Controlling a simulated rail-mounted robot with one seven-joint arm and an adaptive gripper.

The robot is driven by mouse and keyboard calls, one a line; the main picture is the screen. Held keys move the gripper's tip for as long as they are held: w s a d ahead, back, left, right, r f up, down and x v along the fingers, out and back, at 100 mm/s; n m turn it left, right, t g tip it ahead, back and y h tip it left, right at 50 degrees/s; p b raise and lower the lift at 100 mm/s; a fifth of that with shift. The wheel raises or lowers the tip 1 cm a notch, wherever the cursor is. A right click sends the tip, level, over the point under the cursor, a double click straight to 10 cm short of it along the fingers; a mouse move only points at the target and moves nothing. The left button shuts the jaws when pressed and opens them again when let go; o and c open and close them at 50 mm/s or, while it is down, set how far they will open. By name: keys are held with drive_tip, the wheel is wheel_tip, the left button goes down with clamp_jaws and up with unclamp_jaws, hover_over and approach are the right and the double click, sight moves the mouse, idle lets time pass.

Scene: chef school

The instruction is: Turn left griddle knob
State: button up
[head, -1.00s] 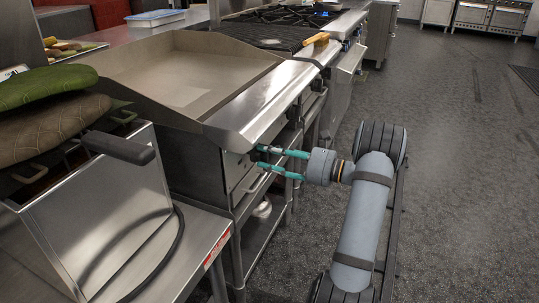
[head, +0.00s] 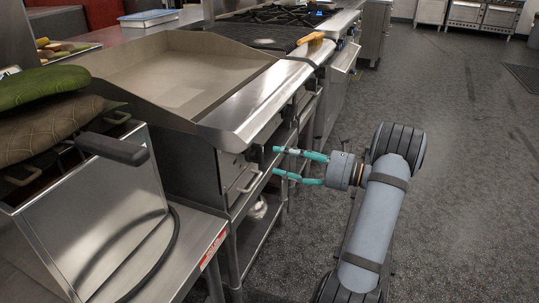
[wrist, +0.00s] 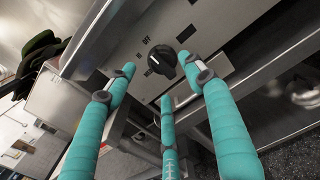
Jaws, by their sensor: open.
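The griddle (head: 182,77) is a steel flat-top with raised side walls, left of centre in the head view. A round black griddle knob (wrist: 162,60) shows in the wrist view on the griddle's front panel, with its white pointer mark facing left and dark label marks beside it. My gripper (head: 274,162) has teal fingers spread apart and empty, pointing left toward the front panel with a gap between. In the wrist view its fingers (wrist: 165,90) stand around and below the knob, apart from it.
A steel box with a black handle (head: 113,148) stands at the left, with green and brown oven mitts (head: 45,87) above. A yellow-handled brush (head: 311,38) lies on the stove edge beyond the griddle. A shelf is below; open floor (head: 465,180) lies right.

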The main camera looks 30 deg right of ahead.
sight(263, 153)
drive_tip(key=v, duration=0.5)
drive_tip(key=shift+s+d, duration=0.2)
drive_tip(key=shift+s, duration=0.05)
drive_tip(key=x, duration=1.2)
drive_tip(key=shift+f, duration=0.1)
drive_tip(key=shift+b, duration=0.45)
drive_tip(key=shift+n, duration=0.3)
